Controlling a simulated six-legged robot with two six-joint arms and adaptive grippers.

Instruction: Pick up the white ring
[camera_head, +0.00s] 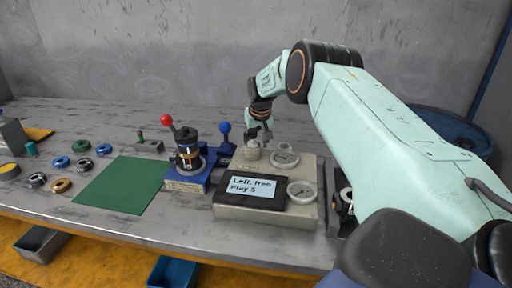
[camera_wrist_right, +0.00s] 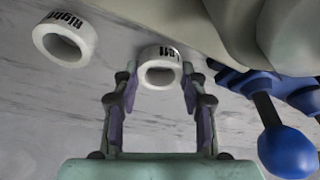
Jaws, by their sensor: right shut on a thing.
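A white ring (camera_wrist_right: 150,54), with dark lettering that looks like "Left" on its side, sits between the two fingers of my right gripper (camera_wrist_right: 160,84) in the right wrist view. The fingers stand on either side of it and are shut on it. A second white ring (camera_wrist_right: 82,34), marked "Right", lies apart to the left. In the head view my right gripper (camera_head: 261,130) points down at the back of a beige panel (camera_head: 250,213); the ring in it is too small to make out there. My left gripper is not in view.
A blue ball-topped lever (camera_wrist_right: 288,151) stands close to the gripper; it also shows in the head view (camera_head: 224,128). A red-knobbed device (camera_head: 188,158) stands left of the panel. Several small rings (camera_head: 61,185) lie beside a green mat (camera_head: 118,186). The mat is bare.

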